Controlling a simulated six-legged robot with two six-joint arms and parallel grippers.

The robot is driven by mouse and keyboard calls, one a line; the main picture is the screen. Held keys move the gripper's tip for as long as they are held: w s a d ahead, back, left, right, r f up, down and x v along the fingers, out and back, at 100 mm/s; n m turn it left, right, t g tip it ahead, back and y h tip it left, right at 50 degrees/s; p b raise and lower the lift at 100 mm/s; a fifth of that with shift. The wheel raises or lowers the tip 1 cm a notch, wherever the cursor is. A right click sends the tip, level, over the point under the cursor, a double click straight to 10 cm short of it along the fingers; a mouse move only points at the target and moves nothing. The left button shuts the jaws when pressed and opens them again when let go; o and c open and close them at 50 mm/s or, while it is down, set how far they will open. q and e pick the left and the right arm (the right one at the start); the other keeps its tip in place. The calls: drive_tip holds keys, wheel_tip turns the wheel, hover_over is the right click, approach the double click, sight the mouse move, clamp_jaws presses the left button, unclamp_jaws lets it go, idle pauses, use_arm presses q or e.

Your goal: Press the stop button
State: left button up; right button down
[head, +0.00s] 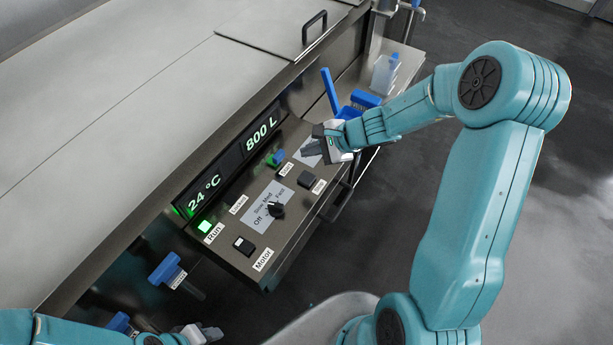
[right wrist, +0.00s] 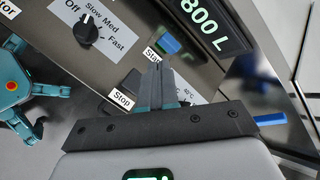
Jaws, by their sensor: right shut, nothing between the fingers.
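The stop button (head: 306,179) is a dark square button on the sloping control panel, with a white "Stop" label (head: 318,186) beside it. In the right wrist view the dark stop button (right wrist: 131,81) is just left of my fingers, above its label (right wrist: 122,101). My right gripper (head: 313,147) is shut and empty over the panel, up and right of the button in the head view. Its shut fingertips also show in the right wrist view (right wrist: 159,68); I cannot tell their height above the panel. My left gripper (head: 211,332) is low in the head view, its jaws unclear.
A blue start button (head: 277,157) is close to the stop button. A speed knob (head: 276,209), a motor switch (head: 243,245) and a green run light (head: 204,226) share the panel.

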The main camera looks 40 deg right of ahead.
sight(310, 179)
wheel_tip(310, 179, down, 8)
drive_tip(key=b, duration=0.6)
drive_tip(key=shift+w+f+b, duration=0.1)
drive_tip(key=shift+f+b, duration=0.15)
drive_tip(key=shift+b, duration=0.2)
idle(1.3)
drive_tip(key=shift+f+b, duration=0.4)
drive_tip(key=shift+b, duration=0.15)
drive_tip(key=shift+f+b, duration=0.5)
drive_tip(key=shift+b, duration=0.15)
idle(0.5)
drive_tip(key=shift+r, duration=0.1)
drive_tip(key=shift+r+p, duration=0.7)
drive_tip(key=shift+r, duration=0.15)
